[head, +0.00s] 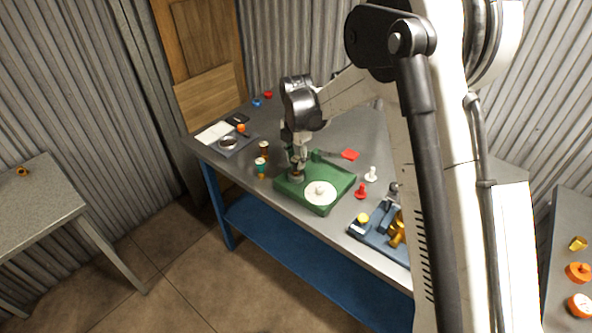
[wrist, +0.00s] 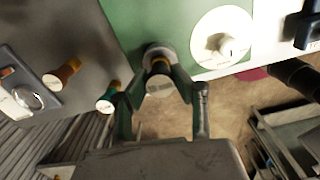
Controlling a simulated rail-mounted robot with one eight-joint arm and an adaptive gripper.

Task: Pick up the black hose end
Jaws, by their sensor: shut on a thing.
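My gripper (wrist: 165,88) is shut on a short upright cylinder, apparently the black hose end (wrist: 160,80). It shows a pale grey end face and a brass-brown collar; little of its side shows, so I cannot confirm the black. It stands over a round grey seat (wrist: 151,52) on the green base (head: 323,206); I cannot tell whether it is clear of the seat. In the head view my gripper (head: 297,165) is low over the left part of that base. A brown hose end (head: 263,149) and a teal one (head: 261,166) stand just left of it.
A white dial (head: 320,193) sits on the green base. Red and white pegs (head: 361,190) stand to its right, before a blue-grey fixture (head: 372,236) with brass parts. A grey tray (head: 227,143) lies left. The workbench front edge is close by.

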